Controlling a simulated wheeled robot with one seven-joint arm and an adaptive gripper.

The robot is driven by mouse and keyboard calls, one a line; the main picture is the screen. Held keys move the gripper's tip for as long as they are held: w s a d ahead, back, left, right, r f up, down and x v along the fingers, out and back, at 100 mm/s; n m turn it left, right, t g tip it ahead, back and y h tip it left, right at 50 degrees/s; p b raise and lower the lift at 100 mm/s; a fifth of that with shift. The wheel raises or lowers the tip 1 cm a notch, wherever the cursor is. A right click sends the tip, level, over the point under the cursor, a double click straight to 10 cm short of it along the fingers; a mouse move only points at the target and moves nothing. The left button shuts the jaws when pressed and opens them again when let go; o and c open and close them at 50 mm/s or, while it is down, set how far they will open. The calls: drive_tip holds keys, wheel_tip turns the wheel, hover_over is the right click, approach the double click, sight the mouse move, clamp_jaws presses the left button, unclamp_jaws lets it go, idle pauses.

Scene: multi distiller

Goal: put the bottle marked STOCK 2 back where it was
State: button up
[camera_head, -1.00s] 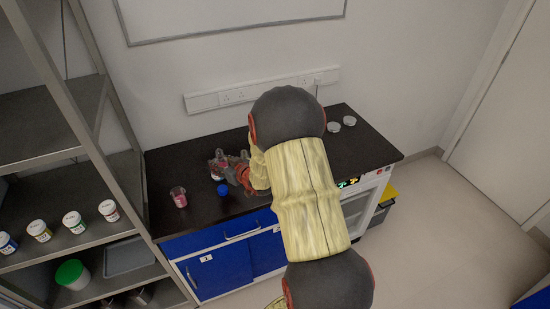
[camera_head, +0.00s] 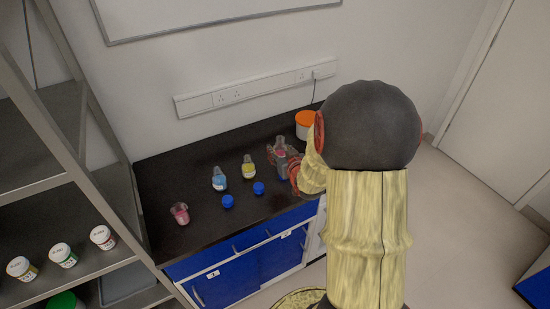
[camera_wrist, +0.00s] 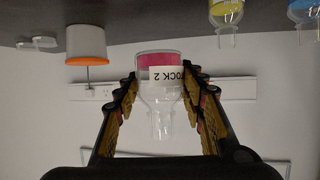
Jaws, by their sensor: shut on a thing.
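The bottle marked STOCK 2 (camera_wrist: 158,75) is clear glass with pink liquid and a white label, which reads upside down in the wrist view. My gripper (camera_wrist: 160,82) is shut on it, one finger on each side. In the head view my gripper (camera_head: 286,164) and the bottle (camera_head: 281,145) are over the right part of the dark bench (camera_head: 205,225). The bottle looks upright and uncapped. I cannot tell whether its base touches the bench.
A blue bottle (camera_head: 219,181) and a yellow bottle (camera_head: 248,169) stand left of my gripper, with blue caps (camera_head: 227,201) (camera_head: 258,188) in front. A pink beaker (camera_head: 180,214) stands farther left. An orange-lidded tub (camera_head: 304,121) is behind to the right.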

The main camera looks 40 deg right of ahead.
drive_tip(key=w+d+f+b, duration=0.1)
drive_tip(key=w+f, duration=0.1)
drive_tip(key=w, duration=0.1)
drive_tip(key=w+d+f+b, duration=0.1)
drive_tip(key=w+d+f, duration=0.1)
drive_tip(key=f, duration=0.1)
drive_tip(key=w+d+f+b, duration=0.1)
drive_tip(key=w+f, duration=0.2)
drive_tip(key=shift+w+d, duration=0.15)
drive_tip(key=shift+w, duration=0.2)
drive_tip(key=shift+f+b, duration=0.65)
drive_tip(key=shift+f, duration=0.85)
drive_tip(key=shift+f, duration=0.15)
drive_tip(key=o, duration=1.2)
drive_tip(key=shift+o, duration=0.5)
